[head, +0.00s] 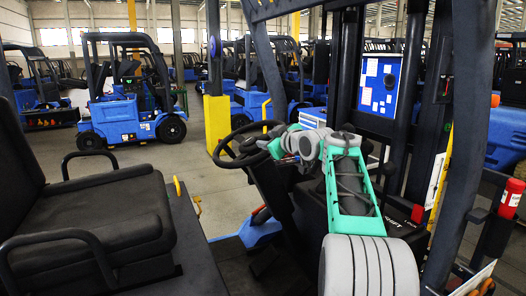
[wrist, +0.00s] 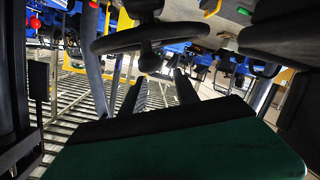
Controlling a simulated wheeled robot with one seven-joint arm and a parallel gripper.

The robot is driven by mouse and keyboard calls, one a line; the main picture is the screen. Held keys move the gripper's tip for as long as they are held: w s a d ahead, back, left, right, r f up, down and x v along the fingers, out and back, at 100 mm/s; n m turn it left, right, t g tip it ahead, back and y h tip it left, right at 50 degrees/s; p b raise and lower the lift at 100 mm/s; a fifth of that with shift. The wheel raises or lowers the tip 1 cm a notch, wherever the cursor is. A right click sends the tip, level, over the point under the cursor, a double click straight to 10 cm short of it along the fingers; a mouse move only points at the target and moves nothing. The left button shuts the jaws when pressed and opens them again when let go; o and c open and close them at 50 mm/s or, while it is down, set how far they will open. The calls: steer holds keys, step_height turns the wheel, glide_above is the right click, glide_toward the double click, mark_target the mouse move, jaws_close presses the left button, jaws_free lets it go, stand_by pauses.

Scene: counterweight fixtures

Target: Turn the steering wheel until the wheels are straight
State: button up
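The black steering wheel (head: 226,133) is on the forklift's column, left of my arm in the head view. In the wrist view the steering wheel (wrist: 118,42) crosses the upper middle, with its hub hanging below the rim. My gripper (head: 272,148) is at the right side of the wheel in the head view, where overlap hides whether it touches. In the wrist view two dark fingers of my gripper (wrist: 160,82) stand apart with nothing seen between them, below the wheel in the picture. The forklift's road wheels are not clearly visible.
A black seat (head: 85,225) with armrests stands left of the wheel. Dark upright posts (head: 465,130) and a red extinguisher (head: 511,198) are at the right. A yellow post (head: 217,122) and a blue forklift (head: 125,115) stand behind. Open floor lies beyond the seat.

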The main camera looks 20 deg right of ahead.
steer(key=s+a+n+b, duration=0.1)
steer(key=s+n+b, duration=0.1)
steer(key=n, duration=0.1)
steer(key=s+a+f+n+b, duration=0.1)
steer(key=s+a+n+b, duration=0.1)
steer(key=n, duration=0.1)
steer(key=s+a+n+t+b, duration=0.1)
steer(key=s+a+n+b, duration=0.1)
steer(key=n, duration=0.2)
steer(key=shift+s+a+f+h, duration=0.2)
steer(key=shift+s+h, duration=0.1)
steer(key=shift+h, duration=0.1)
steer(key=c, duration=0.6)
steer(key=shift+s+a+r+n+b, duration=0.2)
steer(key=shift+s+n+b, duration=0.1)
steer(key=shift+n, duration=0.3)
steer(key=shift+c, duration=0.6)
jaws_close()
steer(key=w+d+p, duration=0.2)
steer(key=w+p, duration=0.1)
steer(key=w, duration=0.2)
steer(key=w+d+f+p, duration=0.1)
steer(key=w+d+p, duration=0.1)
steer(key=w, duration=0.3)
steer(key=shift+w+p, duration=0.4)
steer(key=shift+p, duration=0.2)
steer(key=shift+d, duration=0.1)
